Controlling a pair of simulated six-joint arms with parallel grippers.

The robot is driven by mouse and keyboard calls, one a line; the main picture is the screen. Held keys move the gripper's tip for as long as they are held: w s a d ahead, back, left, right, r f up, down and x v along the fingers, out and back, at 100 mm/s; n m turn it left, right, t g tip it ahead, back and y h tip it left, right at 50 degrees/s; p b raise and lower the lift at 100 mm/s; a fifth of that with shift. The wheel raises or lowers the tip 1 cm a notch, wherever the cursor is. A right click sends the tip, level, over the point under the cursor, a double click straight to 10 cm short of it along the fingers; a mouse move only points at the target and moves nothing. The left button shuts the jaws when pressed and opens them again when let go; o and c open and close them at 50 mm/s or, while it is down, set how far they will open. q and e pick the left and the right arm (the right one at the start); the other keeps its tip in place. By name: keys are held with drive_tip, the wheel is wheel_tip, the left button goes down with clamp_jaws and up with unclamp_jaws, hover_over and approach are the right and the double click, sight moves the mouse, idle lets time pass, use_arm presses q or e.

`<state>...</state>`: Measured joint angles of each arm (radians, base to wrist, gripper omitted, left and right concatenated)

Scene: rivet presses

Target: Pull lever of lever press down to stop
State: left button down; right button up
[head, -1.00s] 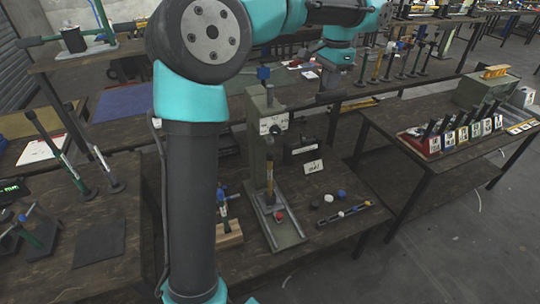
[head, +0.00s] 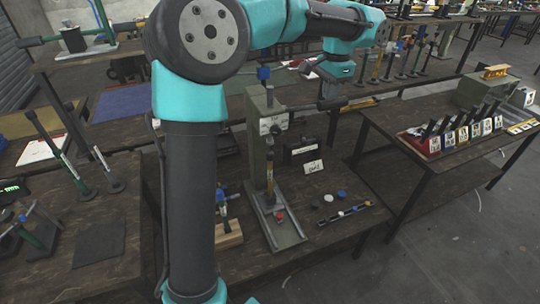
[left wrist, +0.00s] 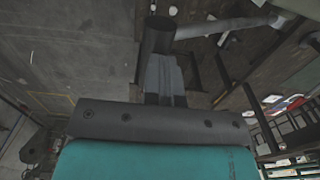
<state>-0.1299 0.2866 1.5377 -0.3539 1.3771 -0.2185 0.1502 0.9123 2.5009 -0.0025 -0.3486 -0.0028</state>
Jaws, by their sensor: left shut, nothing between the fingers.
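The lever press (head: 257,150) is a grey-green column on a flat pale base plate, standing on the middle table. Its lever (head: 301,107) is a grey rod that reaches right from the press head, close to level, and ends in a thick black handle (head: 331,103). In the left wrist view the black handle (left wrist: 158,36) lies just beyond my fingertips, with the grey rod (left wrist: 215,29) running right. My left gripper (head: 333,92) is shut and empty, just above the handle; whether it touches cannot be told. My right gripper is not in view.
Small discs and a dark strip tool (head: 345,214) lie right of the press base. A side table at right holds a row of labelled items (head: 460,135). My own arm hides part of the left.

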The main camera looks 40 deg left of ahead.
use_arm(q)
drive_tip(key=shift+s+d+f, duration=0.15)
drive_tip(key=shift+d+f, duration=0.2)
drive_tip(key=shift+f, duration=0.4)
drive_tip(key=shift+s+d+f, duration=0.15)
drive_tip(key=shift+d+f, duration=0.15)
drive_tip(key=shift+f, duration=0.45)
drive_tip(key=shift+s+d+f, duration=0.15)
drive_tip(key=shift+d+f, duration=0.15)
drive_tip(key=shift+f, duration=0.4)
drive_tip(key=shift+s+d+f, duration=0.1)
drive_tip(key=shift+d+f, duration=0.15)
drive_tip(key=shift+f, duration=0.5)
drive_tip(key=shift+s+d+f, duration=0.1)
drive_tip(key=shift+d+f, duration=0.1)
drive_tip(key=shift+f, duration=0.65)
drive_tip(key=shift+s+d+f, duration=0.1)
drive_tip(key=shift+d+f, duration=0.05)
drive_tip(key=shift+f, duration=0.6)
drive_tip(key=shift+s+d+f, duration=0.1)
drive_tip(key=shift+d+f, duration=0.05)
drive_tip(key=shift+f, duration=0.55)
